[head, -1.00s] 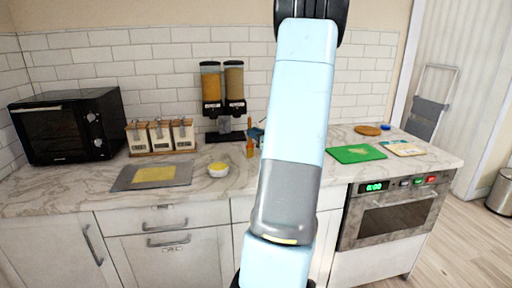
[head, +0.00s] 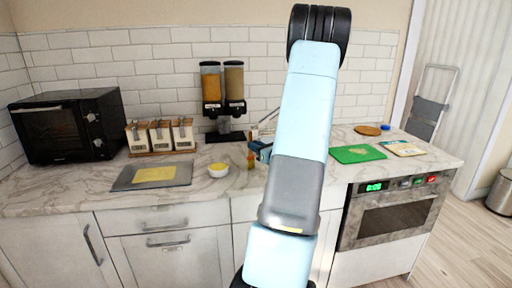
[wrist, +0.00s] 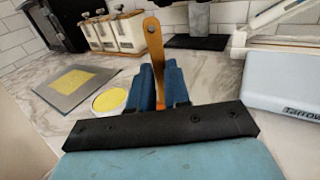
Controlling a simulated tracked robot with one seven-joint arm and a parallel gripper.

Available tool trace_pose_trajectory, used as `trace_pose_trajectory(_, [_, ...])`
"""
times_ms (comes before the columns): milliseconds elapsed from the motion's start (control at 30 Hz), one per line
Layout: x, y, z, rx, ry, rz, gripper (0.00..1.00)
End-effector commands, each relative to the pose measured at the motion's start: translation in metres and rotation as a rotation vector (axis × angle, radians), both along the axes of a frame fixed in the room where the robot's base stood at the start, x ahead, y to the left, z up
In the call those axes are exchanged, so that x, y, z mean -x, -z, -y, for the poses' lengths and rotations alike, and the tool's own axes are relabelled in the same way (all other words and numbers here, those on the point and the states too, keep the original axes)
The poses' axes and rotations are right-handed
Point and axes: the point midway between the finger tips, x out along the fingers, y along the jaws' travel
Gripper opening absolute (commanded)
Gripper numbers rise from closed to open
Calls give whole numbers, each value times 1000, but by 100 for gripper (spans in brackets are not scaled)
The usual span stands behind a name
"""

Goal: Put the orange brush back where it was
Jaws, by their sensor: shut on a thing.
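The orange brush (wrist: 154,45) stands roughly upright between the blue fingers of my gripper (wrist: 160,88) in the wrist view. Its flat handle, with a hole near the top, points up; its lower end is hidden behind the dark gripper body. In the head view the brush (head: 251,160) shows as a small orange strip beside my gripper (head: 259,151), over the counter and right of the white bowl. My gripper is shut on it. I cannot tell whether the brush touches the counter.
A white bowl of yellow stuff (head: 218,171) and a grey mat with a yellow sheet (head: 125,182) lie to the left. Behind stand the canister rack (head: 160,135) and double dispenser (head: 222,95). A white appliance (wrist: 285,85) is close on the right. A green board (head: 357,154) lies farther right.

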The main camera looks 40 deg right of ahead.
Motion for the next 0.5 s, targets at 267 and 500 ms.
trace_pose_trajectory(267, [0, 2, 0, 0, 0, 0, 28])
trace_pose_trajectory(500, [0, 2, 0, 0, -1, 0, 42])
